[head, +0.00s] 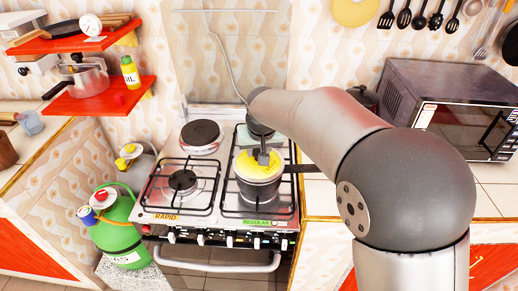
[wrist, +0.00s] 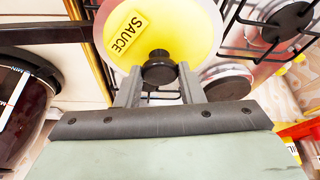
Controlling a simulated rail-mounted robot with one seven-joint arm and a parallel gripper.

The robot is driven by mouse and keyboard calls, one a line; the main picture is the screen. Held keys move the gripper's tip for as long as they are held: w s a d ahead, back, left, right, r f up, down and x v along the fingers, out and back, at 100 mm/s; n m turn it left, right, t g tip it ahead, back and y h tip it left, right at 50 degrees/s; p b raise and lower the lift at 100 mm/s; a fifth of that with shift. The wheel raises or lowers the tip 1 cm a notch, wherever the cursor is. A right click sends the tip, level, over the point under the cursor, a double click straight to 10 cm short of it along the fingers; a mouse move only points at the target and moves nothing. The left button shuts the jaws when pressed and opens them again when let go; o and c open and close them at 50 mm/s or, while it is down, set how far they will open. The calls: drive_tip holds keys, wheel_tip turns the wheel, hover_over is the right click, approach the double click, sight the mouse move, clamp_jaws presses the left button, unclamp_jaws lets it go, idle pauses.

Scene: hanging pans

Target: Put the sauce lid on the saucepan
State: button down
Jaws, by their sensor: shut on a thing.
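The yellow sauce lid (head: 252,161) is at the top of the grey saucepan (head: 259,188) on the front right burner. I cannot tell whether it rests on the rim or hovers just above it. The saucepan's dark handle (head: 301,169) points right. In the wrist view the lid (wrist: 175,25) shows a yellow "SAUCE" label and a black knob. My gripper (head: 263,157) is above the lid. In the wrist view my gripper (wrist: 158,78) has its fingers on either side of the knob, shut on it. The lid hides the pan's opening.
The stove (head: 160,213) has other burners, and the front left one is bare. A microwave (head: 450,105) stands on the right counter. Red shelves (head: 100,95) with pots hang at upper left. A green gas cylinder (head: 115,225) stands left of the stove.

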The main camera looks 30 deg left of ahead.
drive_tip(key=shift+f+b, duration=0.3)
idle(0.4)
drive_tip(key=c, duration=0.9)
unclamp_jaws()
drive_tip(key=b+v, duration=0.1)
drive_tip(key=v, duration=1.6)
drive_tip(key=shift+s+d+r, duration=0.15)
